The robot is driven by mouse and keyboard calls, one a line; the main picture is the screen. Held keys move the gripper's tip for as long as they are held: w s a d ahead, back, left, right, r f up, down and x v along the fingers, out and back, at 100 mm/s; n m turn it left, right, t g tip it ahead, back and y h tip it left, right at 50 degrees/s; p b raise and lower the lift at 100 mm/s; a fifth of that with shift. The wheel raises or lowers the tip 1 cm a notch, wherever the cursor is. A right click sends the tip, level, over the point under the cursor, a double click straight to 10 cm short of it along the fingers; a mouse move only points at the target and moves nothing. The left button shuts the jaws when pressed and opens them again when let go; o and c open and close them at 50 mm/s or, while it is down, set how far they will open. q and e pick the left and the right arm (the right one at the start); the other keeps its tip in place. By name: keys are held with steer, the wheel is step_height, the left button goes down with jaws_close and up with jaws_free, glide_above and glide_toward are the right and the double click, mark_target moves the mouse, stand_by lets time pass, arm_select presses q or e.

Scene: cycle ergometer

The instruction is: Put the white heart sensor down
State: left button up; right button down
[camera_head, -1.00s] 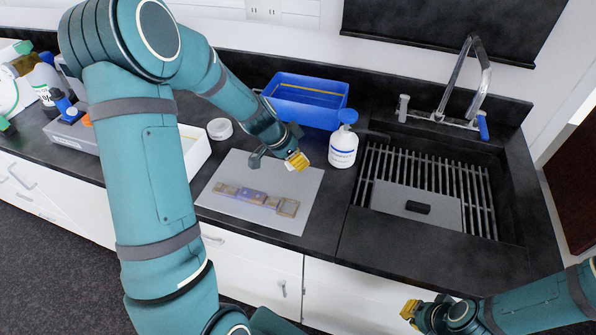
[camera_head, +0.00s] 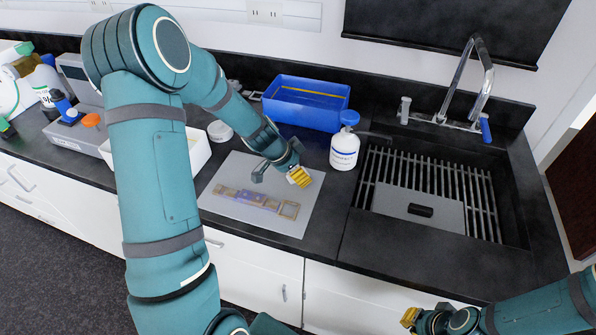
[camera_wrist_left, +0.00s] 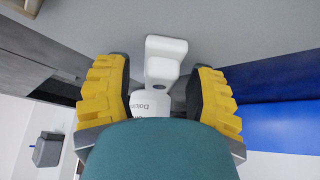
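The white heart sensor (camera_wrist_left: 164,68) shows in the left wrist view as a pale, stepped, rounded block between the yellow fingers, with small dark lettering on its lower part. My left gripper (camera_head: 299,176) is partly closed around it, over the right part of a light grey mat (camera_head: 228,172). In the head view the fingers mostly hide the sensor. The height above the mat is hard to judge. A purple and tan strap-like item (camera_head: 250,197) lies flat on the mat. My right gripper (camera_head: 410,317) is at the bottom edge, low in front of the counter; its finger gap does not show clearly.
A white bottle with a blue cap (camera_head: 344,150) stands just right of the mat. Behind it is a blue bin (camera_head: 305,103). A sink with a rack (camera_head: 430,185) and tap lies to the right. A white box (camera_head: 198,150) and round white jar (camera_head: 220,130) are left of the mat.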

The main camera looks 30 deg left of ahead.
arm_select(q)
steer(key=shift+r, duration=0.2)
steer(key=p+v, duration=0.1)
steer(key=v, duration=1)
steer(key=shift+s+r+p, duration=0.25)
steer(key=shift+r+p, duration=0.1)
steer(key=shift+p, duration=0.05)
steer(key=shift+a, duration=0.15)
